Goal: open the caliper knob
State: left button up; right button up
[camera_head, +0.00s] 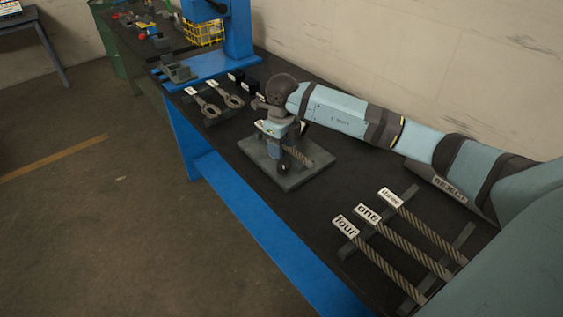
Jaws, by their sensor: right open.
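My right arm reaches in from the right, and its right gripper (284,146) points down over a grey base plate (306,176) on the bench. The gripper is open. Its fingers are small and dark against the parts of the fixture on the plate, so I cannot tell whether they touch anything. A rope-like ribbed rod (298,154) lies beside the fingers above the plate. I cannot make out the caliper knob; my wrist and gripper hide much of the fixture. My left gripper is not in view.
Ribbed rods labelled four (346,226), one (367,214) and three (390,197) lie on a rack at the front right. A REJECT tray (450,182) is behind them. Wrench-like tools (207,108), a blue stand (238,35) and a yellow basket (206,33) are farther left.

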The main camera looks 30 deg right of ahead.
aim_at(282, 164)
notch_tip(282, 164, down, 7)
jog(key=shift+r, duration=0.1)
dwell(0.3)
jog(key=c, duration=0.7)
